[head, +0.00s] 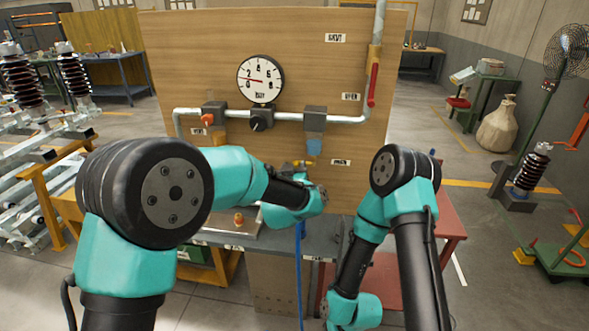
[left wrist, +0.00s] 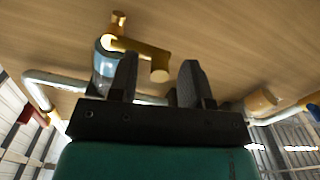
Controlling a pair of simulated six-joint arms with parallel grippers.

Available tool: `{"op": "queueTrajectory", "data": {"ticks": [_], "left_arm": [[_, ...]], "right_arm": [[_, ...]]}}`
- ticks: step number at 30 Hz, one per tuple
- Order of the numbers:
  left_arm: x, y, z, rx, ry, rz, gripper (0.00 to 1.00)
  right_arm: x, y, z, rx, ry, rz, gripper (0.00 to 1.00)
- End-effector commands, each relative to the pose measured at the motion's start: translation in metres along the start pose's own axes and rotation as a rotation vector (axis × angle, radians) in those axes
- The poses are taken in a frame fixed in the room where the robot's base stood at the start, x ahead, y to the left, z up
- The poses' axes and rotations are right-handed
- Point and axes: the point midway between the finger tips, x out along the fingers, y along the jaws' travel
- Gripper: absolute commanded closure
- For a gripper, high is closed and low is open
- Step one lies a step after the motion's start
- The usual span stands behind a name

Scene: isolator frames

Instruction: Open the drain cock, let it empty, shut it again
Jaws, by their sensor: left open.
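The brass drain cock (head: 303,163) sits under the filter bowl (head: 314,146), which has blue in it, on the wooden panel. In the left wrist view the cock's yellow lever (left wrist: 142,48) reaches sideways from the bowl (left wrist: 104,66), its end showing between my fingertips. My left gripper (left wrist: 157,68) is open, a dark finger on each side of the lever end; I cannot tell whether either touches it.
A pressure gauge (head: 260,79) and a dark regulator knob (head: 261,119) sit on the pipe left of the bowl. A red lever (head: 373,85) hangs on the right pipe. A blue hose (head: 299,270) hangs before the grey bench (head: 327,229). A red table (head: 452,222) stands right.

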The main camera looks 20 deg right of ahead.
Motion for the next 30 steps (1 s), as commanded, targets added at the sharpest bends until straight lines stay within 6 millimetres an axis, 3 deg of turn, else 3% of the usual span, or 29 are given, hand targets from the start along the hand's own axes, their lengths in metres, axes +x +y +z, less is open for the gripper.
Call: {"op": "queueTrajectory", "data": {"ticks": [10, 24, 30], "left_arm": [[0.0027, 0.0001, 0.0000, 0.000, -0.001, 0.000, 0.57], [0.0025, 0.0002, -0.0001, 0.000, 0.000, 0.000, 1.00], [0.0025, 0.0001, 0.0002, -0.005, 0.000, 0.000, 1.00]], "right_arm": [[0.0000, 0.0000, 0.0000, 0.000, 0.000, 0.000, 0.56], [0.0000, 0.0000, 0.0000, 0.000, 0.000, 0.000, 0.56], [0.0000, 0.0000, 0.0000, 0.000, 0.000, 0.000, 0.56]]}}
